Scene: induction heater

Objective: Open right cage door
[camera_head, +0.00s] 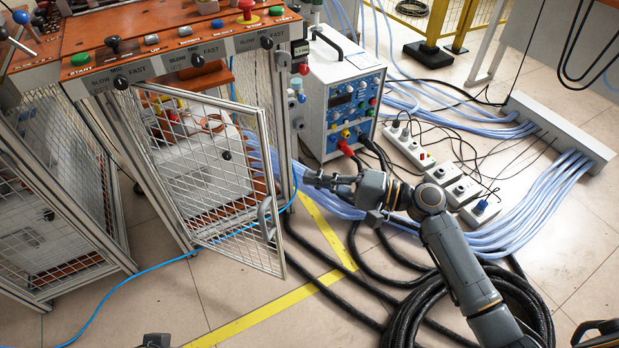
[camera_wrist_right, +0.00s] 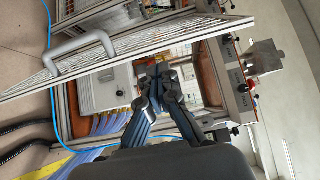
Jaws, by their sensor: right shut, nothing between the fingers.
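The right cage door (camera_head: 190,160) is a wire mesh panel in a metal frame, standing ajar with its right edge swung out from the cage. Its grey curved handle (camera_head: 267,222) is near the lower right edge. In the right wrist view the door (camera_wrist_right: 140,42) and its handle (camera_wrist_right: 78,50) show at the upper left. My right gripper (camera_head: 310,178) is shut and empty, to the right of the door's free edge and apart from the handle. In the wrist view its closed fingers (camera_wrist_right: 158,75) point toward the cage opening.
Another mesh door (camera_head: 50,190) stands at the left. A blue and white power unit (camera_head: 345,95) stands behind my right gripper. Power strips (camera_head: 408,148), pale blue hoses (camera_head: 530,225) and coiled black cables (camera_head: 480,290) lie on the floor at the right. Floor in front of the door is mostly clear.

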